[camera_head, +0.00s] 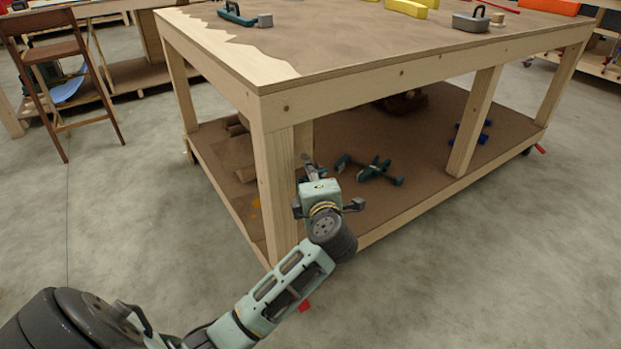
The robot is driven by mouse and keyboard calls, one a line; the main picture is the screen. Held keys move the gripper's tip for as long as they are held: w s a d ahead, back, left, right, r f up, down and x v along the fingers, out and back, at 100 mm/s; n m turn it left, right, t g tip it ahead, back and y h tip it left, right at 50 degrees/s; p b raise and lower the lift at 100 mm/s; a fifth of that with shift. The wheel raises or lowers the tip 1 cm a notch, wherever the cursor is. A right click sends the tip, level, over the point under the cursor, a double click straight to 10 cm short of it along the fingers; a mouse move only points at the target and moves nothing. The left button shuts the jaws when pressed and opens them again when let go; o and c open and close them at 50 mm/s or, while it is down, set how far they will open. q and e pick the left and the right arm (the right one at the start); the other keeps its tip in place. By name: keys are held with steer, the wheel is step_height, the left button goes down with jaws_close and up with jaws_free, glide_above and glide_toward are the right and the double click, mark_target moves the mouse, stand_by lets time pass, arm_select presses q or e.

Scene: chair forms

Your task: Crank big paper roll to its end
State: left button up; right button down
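No paper roll or crank can be made out in this view. A wooden workbench (350,98) stands ahead, its top mostly brown with a ragged edge against pale bare wood at the left end. My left gripper (322,187) is raised in front of the bench's near corner leg, apart from any object I can identify. It points away from me, and its finger spacing is unclear. My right gripper is out of view.
Green clamps (372,170) lie on the lower shelf (400,208). A grey metal box (470,22) and yellow blocks (408,8) sit on top. A wooden stool (52,60) stands at left. The grey floor is open at left and front right.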

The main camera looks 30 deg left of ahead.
arm_select(q)
steer(key=shift+c, duration=0.2)
steer(key=c, duration=0.6)
steer(key=shift+r, duration=0.1)
jaws_close()
